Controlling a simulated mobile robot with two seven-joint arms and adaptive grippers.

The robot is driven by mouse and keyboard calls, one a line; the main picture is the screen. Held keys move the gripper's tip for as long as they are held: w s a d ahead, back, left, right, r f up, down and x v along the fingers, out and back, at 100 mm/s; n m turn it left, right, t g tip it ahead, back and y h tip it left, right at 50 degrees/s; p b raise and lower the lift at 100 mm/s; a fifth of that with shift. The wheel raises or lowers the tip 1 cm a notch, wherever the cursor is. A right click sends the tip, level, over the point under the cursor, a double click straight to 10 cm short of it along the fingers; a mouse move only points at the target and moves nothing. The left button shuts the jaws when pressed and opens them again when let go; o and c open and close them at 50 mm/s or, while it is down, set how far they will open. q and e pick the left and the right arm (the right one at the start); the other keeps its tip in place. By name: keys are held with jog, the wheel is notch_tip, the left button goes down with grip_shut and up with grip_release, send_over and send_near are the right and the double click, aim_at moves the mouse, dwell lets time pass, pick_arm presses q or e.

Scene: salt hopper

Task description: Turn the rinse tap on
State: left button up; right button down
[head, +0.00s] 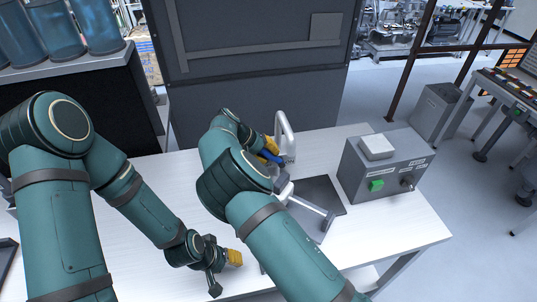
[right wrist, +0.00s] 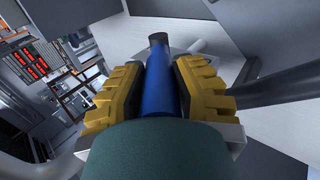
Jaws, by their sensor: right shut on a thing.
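The rinse tap is a pale, curved spout (head: 284,135) standing at the back of the white table. Its lever is blue (head: 271,157), low at the spout's left side. My right gripper (head: 269,150) is at the lever, partly hidden by its own arm. In the right wrist view the blue lever (right wrist: 160,82) runs between the two yellow finger pads, which are shut on it. The lever's dark end shows beyond the fingertips. My left gripper (head: 228,261) is low over the table's front part, away from the tap; its finger gap cannot be made out.
A dark square area (head: 318,192) lies in the tabletop right of the tap, partly behind my right arm. A grey control box (head: 351,174) with a green button (head: 376,185) and a knob (head: 407,182) stands farther right. A dark panel (head: 250,90) rises behind the table.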

jog(key=shift+s+d+f, duration=0.1)
jog(key=shift+d+r+g+y, duration=0.25)
jog(key=shift+d+y, duration=0.3)
jog(key=shift+y, duration=0.45)
jog(key=shift+d+r+g+y, duration=0.2)
jog(key=shift+d+y, duration=0.3)
jog(key=shift+y, duration=0.5)
jog(key=c, duration=0.8)
grip_release()
jog(key=shift+o, duration=0.5)
jog(key=shift+r, duration=0.1)
jog(key=shift+r, duration=0.1)
